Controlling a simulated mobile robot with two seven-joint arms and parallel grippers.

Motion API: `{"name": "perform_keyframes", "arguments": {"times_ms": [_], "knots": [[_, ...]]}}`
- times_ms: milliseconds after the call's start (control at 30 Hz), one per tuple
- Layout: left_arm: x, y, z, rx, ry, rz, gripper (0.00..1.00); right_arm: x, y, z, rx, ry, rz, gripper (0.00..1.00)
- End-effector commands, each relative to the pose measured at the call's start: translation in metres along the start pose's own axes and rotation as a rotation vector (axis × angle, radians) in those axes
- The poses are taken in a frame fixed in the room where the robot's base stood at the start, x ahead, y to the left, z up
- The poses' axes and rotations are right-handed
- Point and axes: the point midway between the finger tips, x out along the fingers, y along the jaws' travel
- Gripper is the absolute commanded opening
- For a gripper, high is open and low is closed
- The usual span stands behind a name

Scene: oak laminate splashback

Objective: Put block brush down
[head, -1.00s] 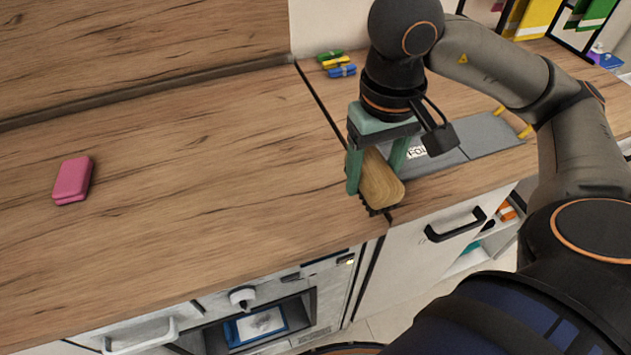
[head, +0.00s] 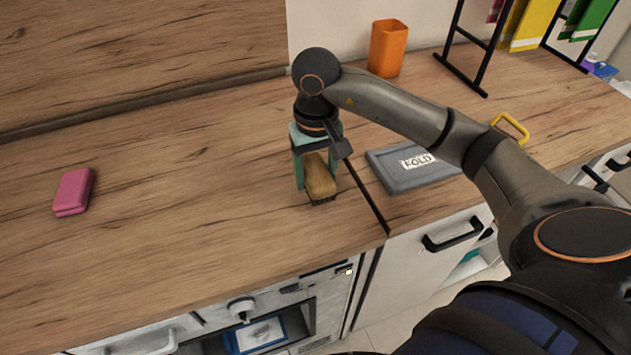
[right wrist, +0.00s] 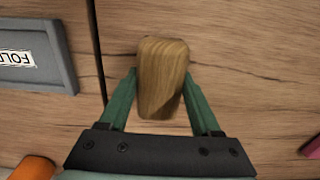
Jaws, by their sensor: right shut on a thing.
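The block brush (head: 320,178) has a wooden back and dark bristles on its underside. My right gripper (head: 313,182) is shut on it, with one green finger on each side. The brush is over the wooden counter (head: 200,190), just left of the dark seam; its bristles are at or close to the surface, and I cannot tell whether they touch. In the right wrist view the brush's wooden back (right wrist: 162,78) sits between the two fingers. My left gripper is not in view.
A pink block (head: 73,191) lies at the left. A grey board marked FOLD (head: 405,180) lies right of the seam. An orange cup (head: 387,48) and a black rack (head: 463,60) stand behind. The counter between pink block and brush is clear.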

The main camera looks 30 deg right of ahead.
Motion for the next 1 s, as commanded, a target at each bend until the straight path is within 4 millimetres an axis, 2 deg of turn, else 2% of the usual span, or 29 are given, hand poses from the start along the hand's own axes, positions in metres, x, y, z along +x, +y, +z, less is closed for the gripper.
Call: {"name": "perform_keyframes", "arguments": {"times_ms": [233, 700, 733, 1000], "knots": [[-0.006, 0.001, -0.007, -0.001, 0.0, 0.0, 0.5, 0.029, -0.001, -0.001, 0.0, -0.004, 0.001, 0.2], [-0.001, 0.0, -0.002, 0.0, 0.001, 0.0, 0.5, 0.037, 0.0, -0.001, 0.0, 0.001, 0.001, 0.2], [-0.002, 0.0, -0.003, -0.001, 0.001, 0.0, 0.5, 0.036, 0.0, -0.001, 0.0, 0.0, 0.001, 0.67], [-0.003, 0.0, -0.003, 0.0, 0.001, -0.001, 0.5, 0.036, -0.001, -0.001, 0.0, -0.001, 0.0, 0.95]]}}
